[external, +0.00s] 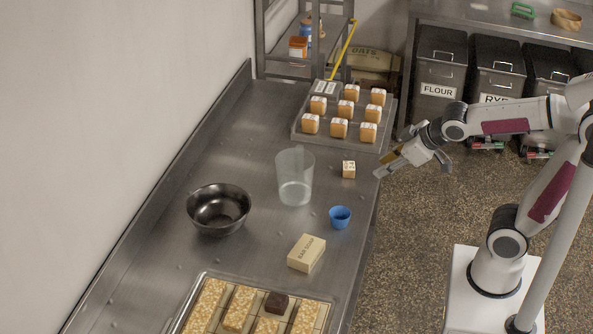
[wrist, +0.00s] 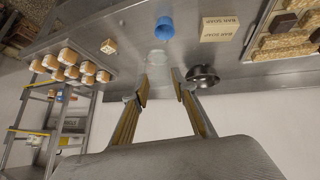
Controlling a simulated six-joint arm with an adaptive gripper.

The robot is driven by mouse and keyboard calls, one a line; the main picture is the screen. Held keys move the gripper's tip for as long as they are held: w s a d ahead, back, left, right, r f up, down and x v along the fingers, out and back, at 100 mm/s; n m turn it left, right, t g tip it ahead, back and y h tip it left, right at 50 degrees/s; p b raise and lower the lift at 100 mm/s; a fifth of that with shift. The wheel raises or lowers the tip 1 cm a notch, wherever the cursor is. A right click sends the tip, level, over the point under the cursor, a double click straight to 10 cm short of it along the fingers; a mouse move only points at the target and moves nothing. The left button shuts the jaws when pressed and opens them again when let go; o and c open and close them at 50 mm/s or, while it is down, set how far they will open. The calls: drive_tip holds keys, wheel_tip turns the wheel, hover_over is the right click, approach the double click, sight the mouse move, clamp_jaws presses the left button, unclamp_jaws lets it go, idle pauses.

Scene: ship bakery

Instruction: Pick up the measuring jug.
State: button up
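The measuring jug (external: 295,180) is a clear, see-through vessel standing upright on the steel counter, left of my gripper. In the wrist view the jug (wrist: 157,62) shows faintly beyond and between my fingertips. My gripper (external: 411,167) is at the counter's right edge, apart from the jug. In the wrist view its two fingers (wrist: 161,88) are spread with nothing held between them.
Near the jug are a black bowl (external: 218,209), a blue cup (external: 340,217), a small labelled cube (external: 348,169) and a soap box (external: 307,253). A tray (external: 299,136) of small loaves lies behind; a rack (external: 191,326) of bars lies in front.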

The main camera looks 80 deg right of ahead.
drive_tip(key=w+d+f+t+h, duration=0.1)
drive_tip(key=w+d+f, duration=0.1)
drive_tip(key=w+d, duration=0.55)
drive_tip(key=w+d+f+t, duration=0.1)
drive_tip(key=w+d+f, duration=0.2)
drive_tip(key=w+d, duration=0.4)
drive_tip(key=n+t+y, duration=0.1)
drive_tip(key=t+y, duration=0.3)
approach(300, 160)
drive_tip(key=w+d+f, duration=0.2)
drive_tip(key=d+f, duration=0.2)
drive_tip(key=shift+w+d+f, duration=0.15)
drive_tip(key=shift+w+d, duration=0.05)
drive_tip(key=shift+w, duration=0.2)
drive_tip(key=shift+f, duration=0.1)
drive_tip(key=shift+w, duration=0.1)
drive_tip(key=shift+x, duration=1.25)
drive_tip(key=shift+x, duration=2.6)
